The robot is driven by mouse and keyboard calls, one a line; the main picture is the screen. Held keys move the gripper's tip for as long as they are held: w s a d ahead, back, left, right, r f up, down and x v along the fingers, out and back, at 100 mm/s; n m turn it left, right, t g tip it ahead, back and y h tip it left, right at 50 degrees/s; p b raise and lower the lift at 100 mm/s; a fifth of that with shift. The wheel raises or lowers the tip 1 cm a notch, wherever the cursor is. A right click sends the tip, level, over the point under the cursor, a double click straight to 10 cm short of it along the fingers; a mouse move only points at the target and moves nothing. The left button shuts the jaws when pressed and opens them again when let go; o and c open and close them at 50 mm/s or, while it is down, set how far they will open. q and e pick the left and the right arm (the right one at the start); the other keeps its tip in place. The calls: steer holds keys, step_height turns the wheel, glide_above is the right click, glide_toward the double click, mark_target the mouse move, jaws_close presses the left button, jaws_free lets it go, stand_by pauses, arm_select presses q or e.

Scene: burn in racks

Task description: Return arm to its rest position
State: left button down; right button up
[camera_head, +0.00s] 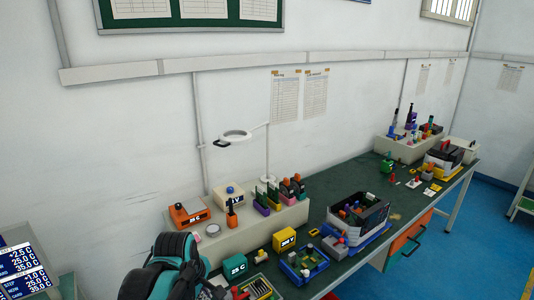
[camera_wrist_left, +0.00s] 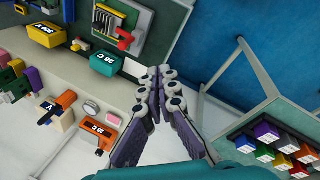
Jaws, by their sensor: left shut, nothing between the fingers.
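My left gripper (camera_wrist_left: 157,78) shows in the left wrist view with its two fingers together at the tips and nothing between them. It is apart from the things on the bench. In the head view a black and teal part of my left arm (camera_head: 172,268) is at the bottom left, in front of the bench; the fingers cannot be made out there. My right gripper is in neither view.
The green-topped workbench (camera_head: 365,183) runs to the far right with a raised shelf. An orange box (camera_head: 190,213), a teal box (camera_head: 235,266), a yellow box (camera_head: 284,239) and a magnifier lamp (camera_head: 236,135) stand there. Screens (camera_head: 25,270) are at left.

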arm_select(q)
steer(key=s+a+f+m+t+b, duration=0.1)
steer(key=s+f+m, duration=0.4)
steer(key=s+m, duration=0.7)
steer(key=m+t+b, duration=0.1)
steer(key=m+t, duration=0.1)
steer(key=shift+a+f+t+y+b, duration=0.3)
steer(key=shift+a+b, duration=0.05)
